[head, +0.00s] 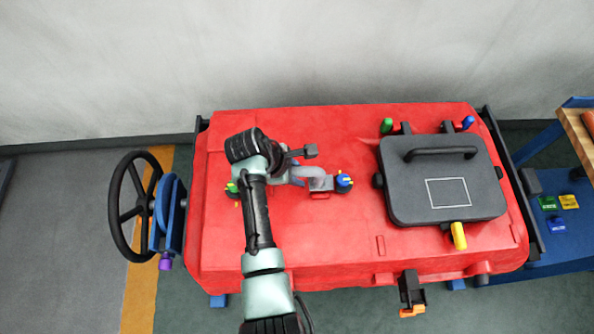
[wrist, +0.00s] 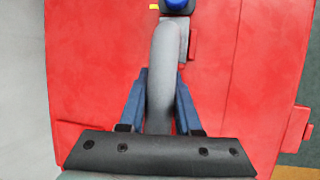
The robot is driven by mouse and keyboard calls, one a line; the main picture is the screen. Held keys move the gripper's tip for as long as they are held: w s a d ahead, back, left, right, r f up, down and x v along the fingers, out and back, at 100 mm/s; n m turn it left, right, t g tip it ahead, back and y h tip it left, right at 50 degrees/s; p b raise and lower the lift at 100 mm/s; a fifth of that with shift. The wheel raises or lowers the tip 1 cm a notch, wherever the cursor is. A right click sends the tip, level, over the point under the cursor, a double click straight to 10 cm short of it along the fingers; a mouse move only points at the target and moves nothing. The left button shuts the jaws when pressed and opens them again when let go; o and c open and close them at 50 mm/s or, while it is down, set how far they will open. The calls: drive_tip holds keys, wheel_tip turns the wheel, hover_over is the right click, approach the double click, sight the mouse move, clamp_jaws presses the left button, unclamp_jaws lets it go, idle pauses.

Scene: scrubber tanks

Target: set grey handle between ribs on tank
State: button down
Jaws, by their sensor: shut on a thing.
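The grey handle (head: 313,173), a curved tube with a flat end plate, is over the left half of the red tank (head: 345,240). It shows lengthwise in the wrist view (wrist: 162,75). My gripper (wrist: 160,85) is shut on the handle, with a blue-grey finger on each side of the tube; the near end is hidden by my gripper. The plate is close to a blue knob (head: 343,182). A small red rib (head: 320,196) lies along the plate's near side, also visible in the wrist view (wrist: 193,47). I cannot tell whether the plate touches the tank.
A dark lid (head: 440,180) with a yellow latch (head: 458,235) covers the tank's right part. A black handwheel (head: 130,205) stands at the left. A green knob (head: 232,187) is beside my arm. The tank's front middle is mostly clear.

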drive_tip(key=shift+s+f, duration=0.2)
drive_tip(key=shift+f, duration=0.1)
